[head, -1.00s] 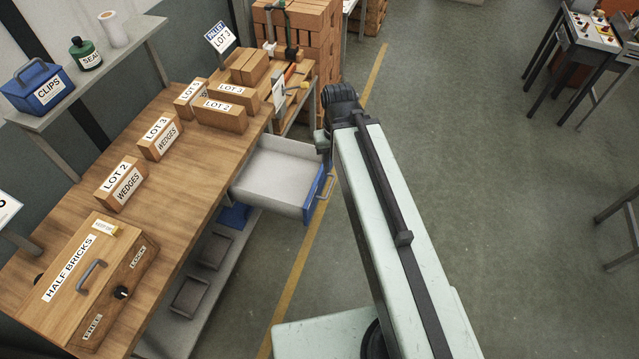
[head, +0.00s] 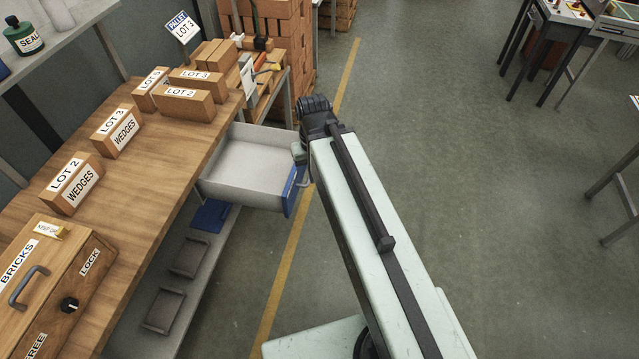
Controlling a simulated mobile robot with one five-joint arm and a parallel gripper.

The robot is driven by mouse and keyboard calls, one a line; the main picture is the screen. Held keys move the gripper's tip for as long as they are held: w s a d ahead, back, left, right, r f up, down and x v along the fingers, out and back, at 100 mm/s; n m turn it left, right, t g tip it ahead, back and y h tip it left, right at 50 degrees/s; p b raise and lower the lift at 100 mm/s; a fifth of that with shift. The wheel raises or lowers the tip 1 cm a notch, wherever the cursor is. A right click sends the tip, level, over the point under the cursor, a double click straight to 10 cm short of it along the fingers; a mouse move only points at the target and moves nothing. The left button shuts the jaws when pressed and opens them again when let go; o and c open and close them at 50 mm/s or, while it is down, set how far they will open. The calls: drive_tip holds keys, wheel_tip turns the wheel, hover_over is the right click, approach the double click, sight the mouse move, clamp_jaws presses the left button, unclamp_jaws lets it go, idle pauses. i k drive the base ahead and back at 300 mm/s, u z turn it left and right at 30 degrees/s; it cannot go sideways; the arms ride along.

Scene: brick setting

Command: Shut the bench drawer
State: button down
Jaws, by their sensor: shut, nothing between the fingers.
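The bench drawer (head: 250,163) is pulled out from the right side of the wooden bench (head: 120,190). It has a pale, empty inside and a blue front (head: 292,191) with a handle at the right. My arm reaches away over the floor to the right of the drawer. My gripper (head: 299,152) is at the far end of the arm, close by the drawer's far right corner. It is shut and looks empty. The arm partly hides the handle, and I cannot tell whether the gripper touches the drawer.
A lower shelf (head: 190,270) runs under the drawer. Brick stacks (head: 270,50) stand behind. The floor (head: 480,220) at the right is open.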

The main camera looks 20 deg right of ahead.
sight(250, 166)
drive_tip(key=u, duration=0.05)
drive_tip(key=k, duration=0.55)
drive_tip(key=u, duration=1)
drive_tip(key=i, duration=1)
drive_tip(key=z, duration=0.15)
